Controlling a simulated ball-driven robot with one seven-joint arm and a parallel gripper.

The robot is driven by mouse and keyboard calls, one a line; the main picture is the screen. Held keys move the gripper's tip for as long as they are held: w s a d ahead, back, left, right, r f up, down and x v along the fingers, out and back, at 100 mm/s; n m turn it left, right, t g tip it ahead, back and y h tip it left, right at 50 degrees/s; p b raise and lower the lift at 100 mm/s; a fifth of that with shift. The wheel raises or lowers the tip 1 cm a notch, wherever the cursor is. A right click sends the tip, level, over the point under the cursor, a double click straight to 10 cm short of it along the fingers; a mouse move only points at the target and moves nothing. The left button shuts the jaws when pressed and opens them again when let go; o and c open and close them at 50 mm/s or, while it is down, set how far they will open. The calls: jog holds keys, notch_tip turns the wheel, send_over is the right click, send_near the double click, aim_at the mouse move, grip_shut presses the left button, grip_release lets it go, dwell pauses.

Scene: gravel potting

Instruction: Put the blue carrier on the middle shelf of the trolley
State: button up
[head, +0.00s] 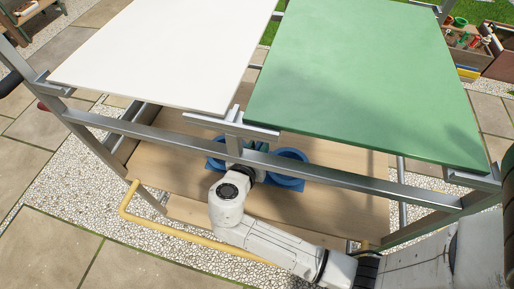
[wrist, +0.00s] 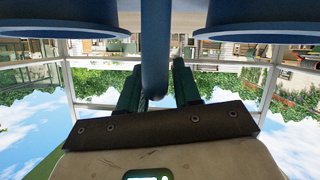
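The trolley (head: 170,132) has a grey metal frame. Its wooden middle shelf (head: 340,205) lies under the top panels. The blue carrier (head: 285,183) shows over this shelf in the head view, partly hidden by the frame's rail and post and by my arm. I cannot tell whether it rests on the shelf or is just above it. In the upside-down wrist view, two round blue parts of the carrier (wrist: 50,22) fill the top corners. Its upright blue handle (wrist: 154,60) stands between the green fingers of my gripper (wrist: 158,82), which sit close on both sides of it.
A white panel (head: 165,50) and a green panel (head: 360,80) cover the trolley's top, close above my arm. A yellow bar (head: 150,221) runs low in front. A wooden crate (head: 475,45) stands at the far right.

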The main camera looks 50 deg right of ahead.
jog(key=shift+o, duration=1.2)
jog(key=shift+r, duration=0.1)
jog(key=shift+a+r, duration=0.1)
jog(key=shift+r, duration=0.05)
jog(key=p+v, duration=0.1)
jog(key=v, duration=1)
jog(key=shift+s+a, duration=0.2)
jog(key=shift+a, duration=0.15)
jog(key=shift+a, duration=0.1)
